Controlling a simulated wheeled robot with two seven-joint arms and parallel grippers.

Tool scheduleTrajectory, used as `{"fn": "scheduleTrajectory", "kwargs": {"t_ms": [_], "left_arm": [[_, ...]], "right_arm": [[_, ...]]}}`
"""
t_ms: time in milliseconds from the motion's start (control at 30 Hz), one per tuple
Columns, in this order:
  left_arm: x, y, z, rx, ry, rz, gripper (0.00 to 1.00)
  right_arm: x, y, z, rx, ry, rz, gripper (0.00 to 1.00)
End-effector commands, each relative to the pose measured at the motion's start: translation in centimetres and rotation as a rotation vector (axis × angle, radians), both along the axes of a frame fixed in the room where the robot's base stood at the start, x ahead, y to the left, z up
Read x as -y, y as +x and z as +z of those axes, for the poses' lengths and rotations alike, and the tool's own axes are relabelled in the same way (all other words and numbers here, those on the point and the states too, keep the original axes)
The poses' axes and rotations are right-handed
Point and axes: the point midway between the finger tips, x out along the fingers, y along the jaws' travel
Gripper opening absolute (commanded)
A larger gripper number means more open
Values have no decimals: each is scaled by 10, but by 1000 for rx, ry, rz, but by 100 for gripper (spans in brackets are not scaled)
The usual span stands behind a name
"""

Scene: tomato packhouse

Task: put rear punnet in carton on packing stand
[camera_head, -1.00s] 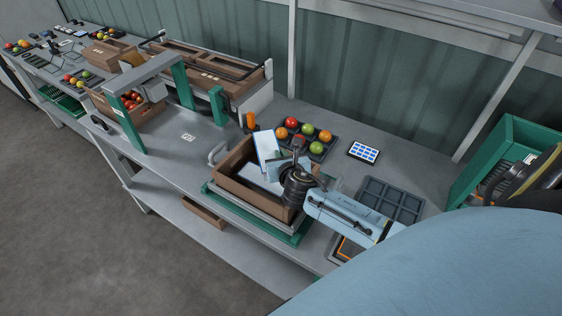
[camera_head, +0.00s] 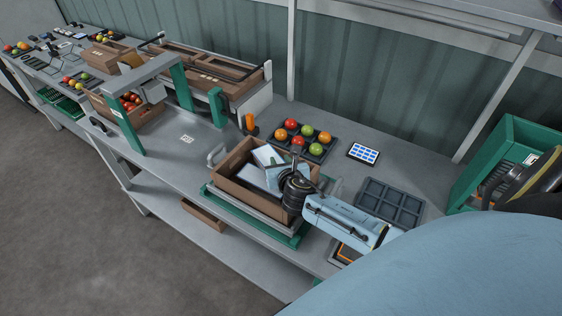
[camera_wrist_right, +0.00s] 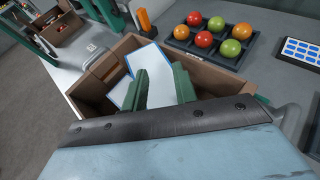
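The brown carton (camera_head: 226,186) sits open on the packing stand (camera_head: 294,240), which has a green frame. White, blue-edged pieces that look like punnets (camera_head: 252,175) lie inside it; in the right wrist view a white panel (camera_wrist_right: 148,60) leans toward the far wall and a second one lies lower left. I cannot tell which is the rear punnet. My right gripper (camera_wrist_right: 160,88) points down into the carton, its green fingers apart over the white panels, with white surface visible between them. The fingertips' contact is unclear. My left gripper is not in view.
A dark tray (camera_head: 318,152) of red, orange and green tomatoes stands behind the carton, beside a tablet-like panel (camera_head: 363,153). An empty dark tray (camera_head: 390,203) lies to the right. A green crate (camera_head: 490,160) stands far right. A green-posted arch (camera_head: 125,125) stands left; bench between is clear.

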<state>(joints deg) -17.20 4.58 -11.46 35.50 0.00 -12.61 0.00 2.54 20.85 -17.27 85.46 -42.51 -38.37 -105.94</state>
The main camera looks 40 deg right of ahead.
Motion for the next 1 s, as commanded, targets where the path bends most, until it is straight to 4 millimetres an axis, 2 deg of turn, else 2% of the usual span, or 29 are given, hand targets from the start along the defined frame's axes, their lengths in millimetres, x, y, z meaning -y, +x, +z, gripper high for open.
{"fn": "scheduleTrajectory", "kwargs": {"t_ms": [167, 367, 700, 833, 1000], "left_arm": [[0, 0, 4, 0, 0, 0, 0], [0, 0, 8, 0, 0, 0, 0], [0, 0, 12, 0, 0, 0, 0], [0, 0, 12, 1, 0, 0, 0], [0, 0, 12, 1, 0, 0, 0]], "right_arm": [[-1, -2, 8, 0, -1, 1, 28], [-11, -28, 18, -1, -1, 3, 28], [-34, -83, 42, -1, 0, 2, 28], [-40, -96, 48, 0, -1, 1, 28], [-42, -103, 51, 0, 0, 0, 28]]}}
